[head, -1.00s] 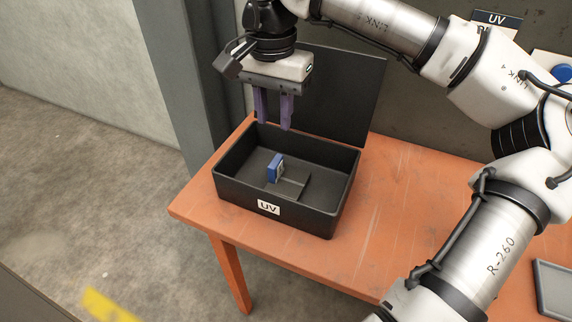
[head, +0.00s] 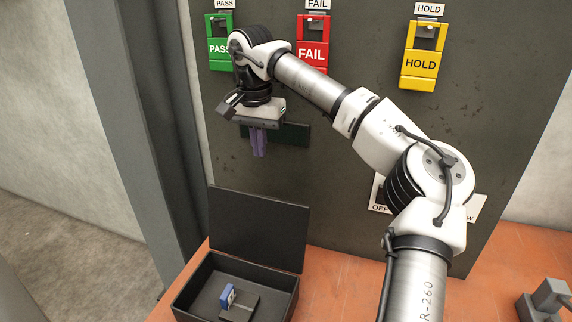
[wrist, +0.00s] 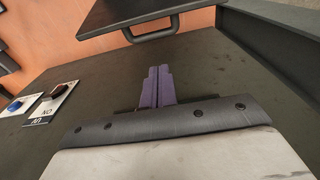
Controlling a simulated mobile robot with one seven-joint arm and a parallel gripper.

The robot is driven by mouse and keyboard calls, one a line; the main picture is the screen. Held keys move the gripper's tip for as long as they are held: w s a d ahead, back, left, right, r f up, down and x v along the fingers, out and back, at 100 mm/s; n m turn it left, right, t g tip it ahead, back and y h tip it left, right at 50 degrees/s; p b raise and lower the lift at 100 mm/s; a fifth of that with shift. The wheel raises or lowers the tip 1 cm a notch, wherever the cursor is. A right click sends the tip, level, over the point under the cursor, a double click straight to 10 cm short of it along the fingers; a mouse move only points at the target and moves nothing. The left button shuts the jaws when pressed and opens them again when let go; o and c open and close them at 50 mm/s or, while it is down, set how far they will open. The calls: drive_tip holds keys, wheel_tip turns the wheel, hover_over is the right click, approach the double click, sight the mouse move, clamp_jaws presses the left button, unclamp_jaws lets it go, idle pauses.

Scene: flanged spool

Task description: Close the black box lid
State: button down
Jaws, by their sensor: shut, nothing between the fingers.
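The black box (head: 192,290) stands on the orange table at the bottom of the head view, cut off by the frame edge. Its lid (head: 258,232) stands open and upright at the back of the box. A blue and grey piece (head: 228,297) stands inside on a grey block. My gripper (head: 259,154) is above the lid, in front of the dark wall panel, apart from the box. Its purple fingers are together and empty; they also show in the wrist view (wrist: 158,72). A dark plate with a handle (wrist: 152,28), apparently the lid, shows beyond them.
The dark panel (head: 350,130) behind carries green PASS (head: 221,48), red FAIL (head: 311,52) and yellow HOLD (head: 421,62) holders. A grey column (head: 135,110) stands at left. The table (head: 345,290) is clear right of the box; a grey fixture (head: 548,300) sits far right.

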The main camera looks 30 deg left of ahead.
drive_tip(key=s+f+p, duration=0.3)
drive_tip(key=f, duration=0.5)
drive_tip(key=shift+d+f, duration=0.3)
drive_tip(key=shift+f, duration=0.1)
idle(0.4)
